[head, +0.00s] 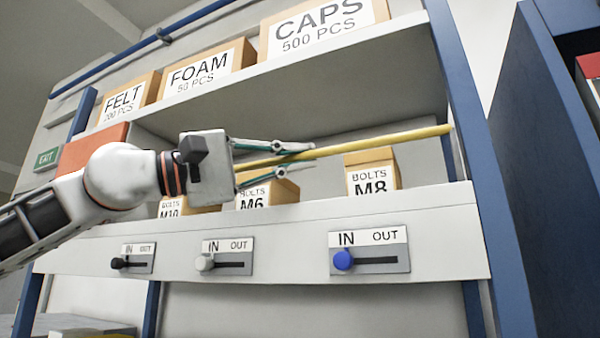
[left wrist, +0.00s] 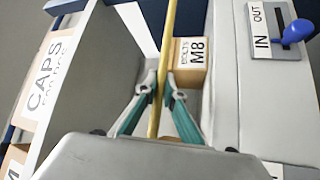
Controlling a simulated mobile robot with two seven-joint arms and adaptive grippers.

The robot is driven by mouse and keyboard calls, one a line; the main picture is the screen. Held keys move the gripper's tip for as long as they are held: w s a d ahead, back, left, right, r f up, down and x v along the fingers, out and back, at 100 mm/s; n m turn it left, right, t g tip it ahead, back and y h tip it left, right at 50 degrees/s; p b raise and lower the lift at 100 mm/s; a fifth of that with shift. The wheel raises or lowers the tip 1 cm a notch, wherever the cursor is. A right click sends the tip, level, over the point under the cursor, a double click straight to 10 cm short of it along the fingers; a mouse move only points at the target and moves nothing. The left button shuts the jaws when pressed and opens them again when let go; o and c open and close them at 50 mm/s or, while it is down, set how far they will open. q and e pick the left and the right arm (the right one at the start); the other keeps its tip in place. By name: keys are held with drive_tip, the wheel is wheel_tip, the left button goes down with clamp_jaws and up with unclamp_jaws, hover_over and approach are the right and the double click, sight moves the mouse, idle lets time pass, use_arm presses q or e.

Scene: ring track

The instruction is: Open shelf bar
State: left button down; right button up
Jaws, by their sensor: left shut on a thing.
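A yellow bar (head: 385,138) runs across the front of the middle shelf opening. Its right end is at the blue right upright (head: 462,90); its left part is hidden behind my left gripper. My left gripper (head: 312,155) is shut on the bar, its teal fingers one on each side. In the left wrist view the bar (left wrist: 169,35) passes between the fingertips (left wrist: 162,88). The bar lies in front of the boxes marked M6 (head: 262,195) and M8 (head: 373,177). My right gripper is not in view.
Boxes marked FELT (head: 128,98), FOAM (head: 205,72) and CAPS (head: 320,28) stand on the upper shelf. The white front panel (head: 290,225) below carries three sliders; black, grey and blue (head: 343,260) knobs sit at IN. A blue frame (head: 545,140) stands at right.

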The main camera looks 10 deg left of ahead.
use_arm(q)
drive_tip(key=m+h+b, duration=0.1)
drive_tip(key=s+m+h+b, duration=0.1)
drive_tip(key=f+m+h+b, duration=0.1)
drive_tip(key=shift+s+a+f+m+g, duration=0.1)
drive_tip(key=shift+s+a+m+g, duration=0.15)
drive_tip(key=shift+m+g, duration=0.15)
drive_tip(key=shift+s+a+m+g+h+b, duration=0.1)
drive_tip(key=shift+s+m+g+h+b, duration=0.15)
drive_tip(key=shift+m, duration=0.2)
drive_tip(key=shift+s+a+m+g+h+b, duration=0.15)
drive_tip(key=shift+m+g+h, duration=0.1)
drive_tip(key=shift+m+h, duration=0.15)
drive_tip(key=shift+d, duration=0.1)
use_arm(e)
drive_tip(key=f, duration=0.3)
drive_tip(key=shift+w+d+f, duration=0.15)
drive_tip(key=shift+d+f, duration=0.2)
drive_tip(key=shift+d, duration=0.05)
use_arm(q)
drive_tip(key=shift+m, duration=0.25)
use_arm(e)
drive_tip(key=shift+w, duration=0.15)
